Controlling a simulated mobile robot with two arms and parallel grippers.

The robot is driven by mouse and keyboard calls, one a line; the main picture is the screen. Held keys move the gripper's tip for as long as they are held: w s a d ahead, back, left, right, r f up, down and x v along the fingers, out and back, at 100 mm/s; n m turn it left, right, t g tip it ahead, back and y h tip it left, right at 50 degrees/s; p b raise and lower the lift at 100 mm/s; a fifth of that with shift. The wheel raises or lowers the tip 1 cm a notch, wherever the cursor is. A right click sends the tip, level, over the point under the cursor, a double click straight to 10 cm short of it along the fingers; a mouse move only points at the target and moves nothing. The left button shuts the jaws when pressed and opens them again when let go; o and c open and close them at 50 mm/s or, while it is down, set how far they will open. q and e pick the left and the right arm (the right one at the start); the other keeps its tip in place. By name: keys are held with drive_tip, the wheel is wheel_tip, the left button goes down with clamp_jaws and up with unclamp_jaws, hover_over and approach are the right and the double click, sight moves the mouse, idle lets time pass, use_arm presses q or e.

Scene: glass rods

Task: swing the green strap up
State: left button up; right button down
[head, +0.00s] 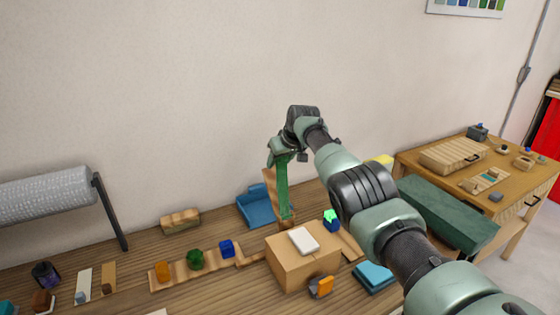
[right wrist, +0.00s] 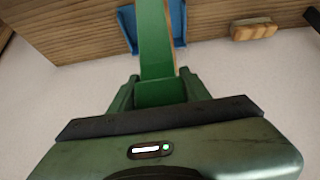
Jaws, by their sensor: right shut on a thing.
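The green strap (head: 283,188) is a long flat band. It runs nearly upright from my right gripper down to the area just behind the cardboard box. My right gripper (head: 280,156) is above the table in front of the wall, shut on the strap's upper end. In the right wrist view the strap (right wrist: 155,45) runs from between the fingers of the gripper (right wrist: 160,92) towards the blue tray (right wrist: 128,25). A narrow wooden board (head: 270,184) shows right behind the strap. The strap's lower end is hard to make out. My left gripper is not in view.
The cardboard box (head: 290,268) with a white pad (head: 303,240) on it stands in front of the strap. A blue tray (head: 255,206) is left of it. Several small blocks lie on the table. A dark green box (head: 445,215) is at the right.

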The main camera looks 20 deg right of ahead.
drive_tip(key=shift+s+a+f, duration=0.15)
drive_tip(key=shift+s+f, duration=0.05)
drive_tip(key=shift+f, duration=0.45)
drive_tip(key=c, duration=0.9)
unclamp_jaws()
drive_tip(key=shift+o, duration=1.1)
drive_tip(key=shift+w, duration=0.35)
drive_tip(key=shift+v, duration=1.2)
drive_tip(key=shift+b+v, duration=0.8)
drive_tip(key=shift+v, duration=1.9)
drive_tip(key=shift+w+r, duration=0.1)
